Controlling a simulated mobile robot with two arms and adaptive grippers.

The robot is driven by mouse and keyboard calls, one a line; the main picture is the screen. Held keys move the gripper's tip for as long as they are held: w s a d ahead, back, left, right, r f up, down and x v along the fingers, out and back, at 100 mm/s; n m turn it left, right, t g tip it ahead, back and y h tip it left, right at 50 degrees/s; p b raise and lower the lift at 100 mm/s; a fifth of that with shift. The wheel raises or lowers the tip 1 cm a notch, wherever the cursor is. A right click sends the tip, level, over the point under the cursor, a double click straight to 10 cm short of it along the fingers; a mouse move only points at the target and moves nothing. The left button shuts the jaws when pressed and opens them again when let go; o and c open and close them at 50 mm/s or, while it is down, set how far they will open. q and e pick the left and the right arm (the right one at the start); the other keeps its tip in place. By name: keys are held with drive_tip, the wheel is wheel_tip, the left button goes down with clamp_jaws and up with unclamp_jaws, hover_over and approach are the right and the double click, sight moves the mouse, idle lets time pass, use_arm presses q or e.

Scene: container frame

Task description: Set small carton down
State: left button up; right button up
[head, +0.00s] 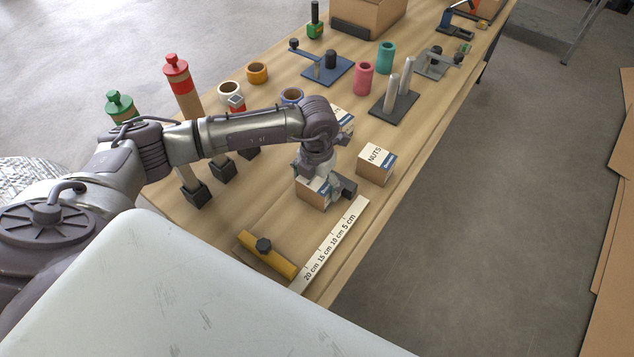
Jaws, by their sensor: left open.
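A small brown carton with a white and blue label (312,193) sits beneath my left gripper and appears to rest on the wooden table (262,215). My left gripper (323,181) is open, pointing down, with its fingers at the carton; the wrist and fingers hide its top and right part. I cannot tell whether the fingers touch it. A second small carton marked NUTS (376,163) stands upright to the right, apart from the gripper. A third carton (346,122) stands behind my wrist, partly hidden. My right gripper is out of view.
A white centimetre ruler (333,240) and a yellow bar with a black knob (268,258) lie in front of the carton. Red-topped (178,75) and green-topped (119,103) posts stand left. Tape rolls, a pink spool (363,78) and fixtures stand farther back.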

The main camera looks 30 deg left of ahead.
sight(317, 179)
use_arm(q)
drive_tip(key=shift+r, duration=0.6)
wheel_tip(317, 179, up, 11)
drive_tip(key=b, duration=0.2)
